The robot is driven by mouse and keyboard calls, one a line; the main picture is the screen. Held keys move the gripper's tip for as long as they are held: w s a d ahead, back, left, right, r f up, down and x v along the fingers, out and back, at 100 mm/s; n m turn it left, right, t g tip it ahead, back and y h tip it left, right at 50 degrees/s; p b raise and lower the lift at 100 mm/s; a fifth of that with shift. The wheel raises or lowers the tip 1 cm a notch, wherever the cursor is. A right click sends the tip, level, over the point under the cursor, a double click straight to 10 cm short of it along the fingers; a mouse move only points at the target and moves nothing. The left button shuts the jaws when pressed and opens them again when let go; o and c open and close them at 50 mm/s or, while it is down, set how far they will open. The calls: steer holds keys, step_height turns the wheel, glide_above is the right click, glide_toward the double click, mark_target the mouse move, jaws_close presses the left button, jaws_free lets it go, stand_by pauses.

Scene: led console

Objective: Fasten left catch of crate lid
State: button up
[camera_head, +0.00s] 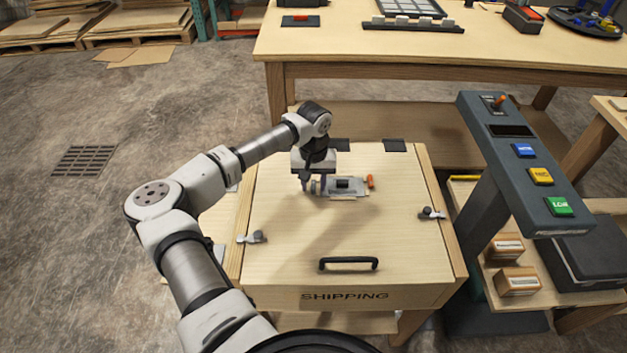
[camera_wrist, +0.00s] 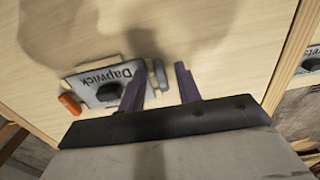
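The pale wooden crate lid (camera_head: 380,235) is closed on the shipping crate. My gripper (camera_head: 315,187) is over the upper middle of the lid, apart from that catch. It is at the left end of a grey plate (camera_head: 348,190) with a dark knob and orange end. In the wrist view, the fingers (camera_wrist: 160,66) stand apart beside the "Dapwick" plate (camera_wrist: 88,78). A small grey piece shows between them; contact is unclear. The left catch is not visible there.
A right catch (camera_head: 431,213) sits at the lid's right edge. A black handle (camera_head: 348,263) rises near the front. A button console (camera_head: 522,165) stands to the right. A workbench (camera_head: 440,50) stands behind. The lid between my gripper and the handle is clear.

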steer(key=shift+f, duration=0.1)
jaws_close()
stand_by(0.4)
steer(key=n+b, duration=0.2)
steer(key=shift+w+d+f+n+b, duration=0.1)
steer(key=shift+d+f+n+b, duration=0.1)
steer(key=shift+n+b, duration=0.2)
steer(key=n+b, duration=0.2)
steer(key=n, duration=0.2)
steer(key=shift+w+d+r+b, duration=0.1)
steer(key=shift+w+d+b, duration=0.05)
steer(key=shift+d+b, duration=0.2)
steer(key=n+b, duration=0.1)
steer(key=n, duration=0.1)
steer(key=n+b, duration=0.1)
steer(key=n, duration=0.2)
steer(key=shift+w+d+n+b, duration=0.2)
steer(key=shift+w+n+b, duration=0.15)
steer(key=shift+n+b, duration=0.05)
steer(key=n, duration=0.1)
steer(key=n+b, duration=0.1)
steer(key=n, duration=0.3)
steer(key=shift+w+d+r+b, duration=0.1)
steer(key=shift+w+r+b, duration=0.05)
steer(key=shift+w+b, duration=0.2)
steer(key=shift+n, duration=0.3)
